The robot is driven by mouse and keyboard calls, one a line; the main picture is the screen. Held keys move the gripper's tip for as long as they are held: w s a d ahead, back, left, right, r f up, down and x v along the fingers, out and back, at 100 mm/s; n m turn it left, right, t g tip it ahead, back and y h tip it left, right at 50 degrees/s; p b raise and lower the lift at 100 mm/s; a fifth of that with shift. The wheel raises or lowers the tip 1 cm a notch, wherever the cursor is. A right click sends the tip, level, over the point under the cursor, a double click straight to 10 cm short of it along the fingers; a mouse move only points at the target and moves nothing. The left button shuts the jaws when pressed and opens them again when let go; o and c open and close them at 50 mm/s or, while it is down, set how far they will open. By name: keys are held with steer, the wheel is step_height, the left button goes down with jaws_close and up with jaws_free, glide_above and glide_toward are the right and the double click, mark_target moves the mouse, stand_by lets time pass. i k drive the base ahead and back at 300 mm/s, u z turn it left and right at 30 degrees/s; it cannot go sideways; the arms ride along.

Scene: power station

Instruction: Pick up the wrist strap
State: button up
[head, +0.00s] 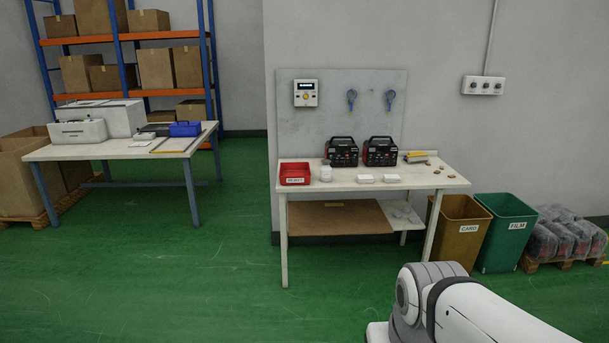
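Two small blue looped items hang side by side on the grey back panel (340,125) above the right workbench. They look like wrist straps: a left strap (351,99) and a right strap (390,99). They are small in the head view, so their fastening cannot be made out. My white and grey arm shows at the bottom right, well in front of the bench. My gripper is outside the frame, so its opening and anything in it cannot be seen.
The workbench (335,182) holds a red bin (295,174), two black power units (341,152) and small parts. A brown bin (458,225) and a green bin (505,232) stand at its right. Another table (110,150) stands left. Green floor before the bench is clear.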

mark_target(351, 100)
steer(key=u, duration=0.05)
steer(key=i, duration=4)
steer(key=z, duration=0.1)
